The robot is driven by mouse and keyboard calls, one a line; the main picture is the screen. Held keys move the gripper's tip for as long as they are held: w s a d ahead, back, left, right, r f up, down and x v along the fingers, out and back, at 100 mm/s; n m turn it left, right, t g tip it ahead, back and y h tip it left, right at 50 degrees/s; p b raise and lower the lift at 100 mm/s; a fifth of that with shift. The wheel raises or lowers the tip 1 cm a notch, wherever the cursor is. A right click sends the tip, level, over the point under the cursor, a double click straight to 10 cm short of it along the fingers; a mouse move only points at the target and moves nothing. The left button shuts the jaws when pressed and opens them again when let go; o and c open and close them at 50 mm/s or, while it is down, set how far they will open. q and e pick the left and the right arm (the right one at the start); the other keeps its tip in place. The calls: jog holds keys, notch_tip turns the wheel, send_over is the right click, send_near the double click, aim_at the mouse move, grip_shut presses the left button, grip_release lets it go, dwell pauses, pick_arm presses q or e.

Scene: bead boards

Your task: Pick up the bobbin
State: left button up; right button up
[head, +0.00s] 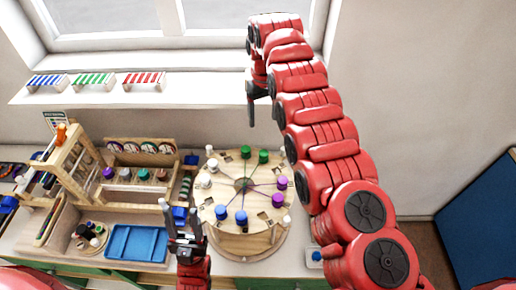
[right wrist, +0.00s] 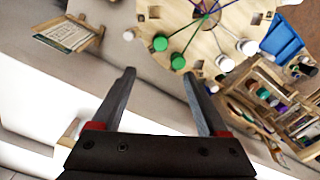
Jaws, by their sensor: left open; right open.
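Several spool-like bobbins stand on a round wooden board (head: 232,232). I cannot tell which one the task means. Green bobbins (head: 245,152) are at its back, purple ones (head: 281,183) at right, blue ones (head: 241,218) at front and white ones (head: 207,182) at left. The right wrist view shows a green bobbin (right wrist: 178,62) and a white bobbin (right wrist: 225,63) beyond the fingertips. My right gripper (head: 251,120) is open and empty, raised behind the board near the sill; its fingers show in its wrist view (right wrist: 160,74). My left gripper (head: 183,216) is open at the board's front left.
A blue tray (head: 138,243) and a wooden rack (head: 140,182) with several coloured spools stand left of the board. A wooden frame (head: 78,160) stands further left. Striped holders (head: 95,82) sit on the window sill (head: 200,92). A blue panel (head: 480,220) is at the right.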

jog(key=b, duration=0.5)
send_over(263, 153)
notch_tip(263, 153, down, 5)
jog(key=f+b, duration=0.2)
jog(key=f, duration=0.1)
jog(key=f+b, duration=0.1)
jog(key=f, duration=0.1)
jog(key=shift+w+d+f, duration=0.1)
jog(key=shift+w+f, duration=0.15)
jog(key=shift+f+b, duration=0.3)
jog(key=shift+s+p, duration=0.2)
jog(key=shift+p, duration=0.15)
jog(key=shift+d+f+p, duration=0.1)
jog(key=shift+f+p, duration=0.2)
jog(key=shift+f, duration=0.1)
notch_tip(263, 153, down, 5)
jog(key=shift+r+p, duration=0.15)
jog(key=shift+p, duration=0.75)
grip_shut()
